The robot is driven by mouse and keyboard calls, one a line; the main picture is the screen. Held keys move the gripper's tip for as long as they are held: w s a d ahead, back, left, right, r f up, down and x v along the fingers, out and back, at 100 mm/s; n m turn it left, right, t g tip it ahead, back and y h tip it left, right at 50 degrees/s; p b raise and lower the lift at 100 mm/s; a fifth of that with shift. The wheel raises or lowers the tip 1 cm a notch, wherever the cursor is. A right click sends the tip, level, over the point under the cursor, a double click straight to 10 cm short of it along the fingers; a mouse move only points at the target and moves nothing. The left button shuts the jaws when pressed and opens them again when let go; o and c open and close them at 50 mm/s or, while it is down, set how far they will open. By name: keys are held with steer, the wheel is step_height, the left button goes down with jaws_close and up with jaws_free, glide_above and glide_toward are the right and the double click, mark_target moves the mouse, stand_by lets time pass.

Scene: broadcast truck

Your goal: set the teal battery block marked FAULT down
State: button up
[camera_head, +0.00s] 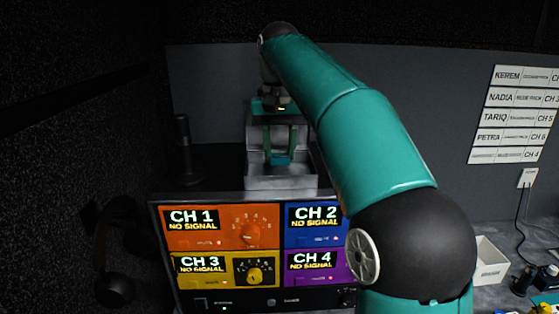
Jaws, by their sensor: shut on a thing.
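My gripper (280,150) points down above the back edge of the channel panel, its two fingers shut on a small teal block (280,159). I take this to be the battery block; no FAULT mark is readable from here. A grey metal holder (282,182) is directly at the block, with a tall back part behind the fingers. I cannot tell whether the block touches the holder. My teal arm crosses the view from lower right to the gripper.
The channel panel (206,244), with orange, blue, yellow and purple sections and knobs, stands in front. A black upright cylinder (183,150) is left of the holder. A headset (115,250) hangs at lower left. A white bin (490,263) and cables are at right, below name strips (516,115).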

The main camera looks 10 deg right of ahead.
mark_target(279, 153)
steer(key=shift+w+f, duration=0.15)
steer(key=shift+f, duration=0.75)
steer(key=shift+w+f, duration=0.1)
steer(key=shift+f, duration=0.75)
steer(key=shift+s, duration=0.1)
steer(key=o, duration=1.1)
steer(key=shift+f, duration=0.1)
steer(key=shift+c, duration=0.2)
steer(key=shift+r, duration=3.9)
